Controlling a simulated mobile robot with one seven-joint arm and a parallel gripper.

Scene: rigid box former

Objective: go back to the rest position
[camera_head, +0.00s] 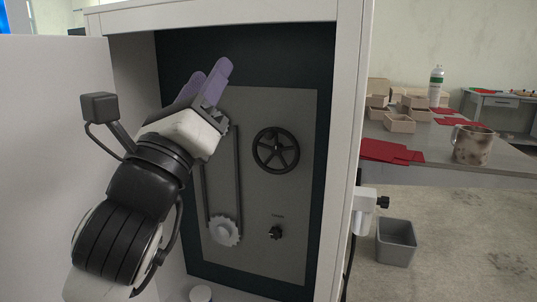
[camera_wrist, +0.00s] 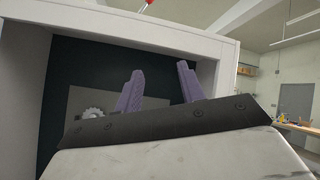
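My gripper (camera_head: 206,82) has purple fingers and is raised in front of the open cabinet (camera_head: 347,110) in the head view. In the wrist view my gripper (camera_wrist: 159,88) shows its two fingers apart with nothing between them. Inside the cabinet is a grey panel (camera_head: 262,190) on a dark backing. It carries a black spoked handwheel (camera_head: 276,150), a small black knob (camera_head: 276,233) and a white gear (camera_head: 224,231) with a belt running upward. My arm hides the panel's upper left part.
A white door (camera_head: 50,160) stands open at the left. A grey bin (camera_head: 396,243) sits right of the cabinet. Behind it, a table holds red sheets (camera_head: 390,151), small boxes (camera_head: 399,123), a spotted mug (camera_head: 472,145) and a bottle (camera_head: 435,86).

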